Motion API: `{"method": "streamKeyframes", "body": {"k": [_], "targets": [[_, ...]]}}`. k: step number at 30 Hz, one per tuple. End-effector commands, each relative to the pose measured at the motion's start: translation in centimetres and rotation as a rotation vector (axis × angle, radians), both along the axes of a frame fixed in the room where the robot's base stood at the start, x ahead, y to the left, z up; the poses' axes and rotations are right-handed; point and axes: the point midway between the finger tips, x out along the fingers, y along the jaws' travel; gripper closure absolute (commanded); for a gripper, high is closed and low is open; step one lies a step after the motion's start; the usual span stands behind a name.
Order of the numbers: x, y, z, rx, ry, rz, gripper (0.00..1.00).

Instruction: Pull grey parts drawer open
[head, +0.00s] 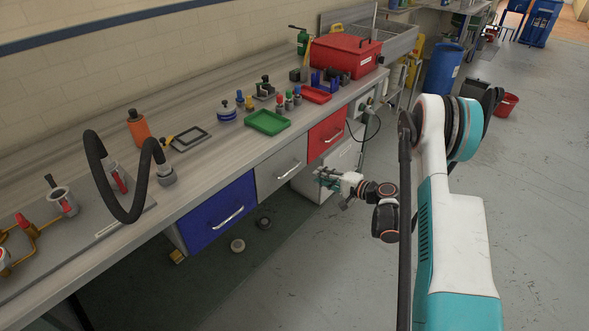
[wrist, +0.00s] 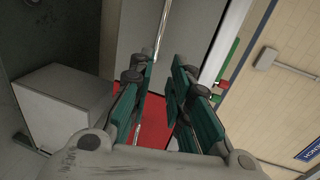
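The grey parts drawer (head: 271,174) sits under the bench between a blue drawer and a red drawer. Its front looks flush with its neighbours, so it appears shut. Its bar handle (head: 290,170) is on the front. My gripper (head: 322,179) is to the right of this handle in the head view, out in front of the drawers. In the wrist view my gripper (wrist: 165,73) is open with nothing between its fingers. The grey drawer front (wrist: 190,30) and its handle (wrist: 162,30) show beyond the fingertips, with the handle's near end close to the left fingertip.
The blue drawer (head: 217,212) is left of the grey one, and the red drawer (head: 327,134) is right. A white cabinet (head: 315,181) stands under the bench behind my gripper. A green tray (head: 267,123) lies on top. The floor in front is clear.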

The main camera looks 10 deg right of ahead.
Motion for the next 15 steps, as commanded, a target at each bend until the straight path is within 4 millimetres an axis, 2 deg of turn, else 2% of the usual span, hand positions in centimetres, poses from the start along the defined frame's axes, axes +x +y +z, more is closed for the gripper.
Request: {"method": "streamKeyframes", "body": {"k": [7, 15], "targets": [[1.1, 0.9, -0.8, 0.012, -0.003, 0.002, 0.82], [5.1, 3.9, -2.2, 0.01, -0.002, 0.003, 0.82]]}}
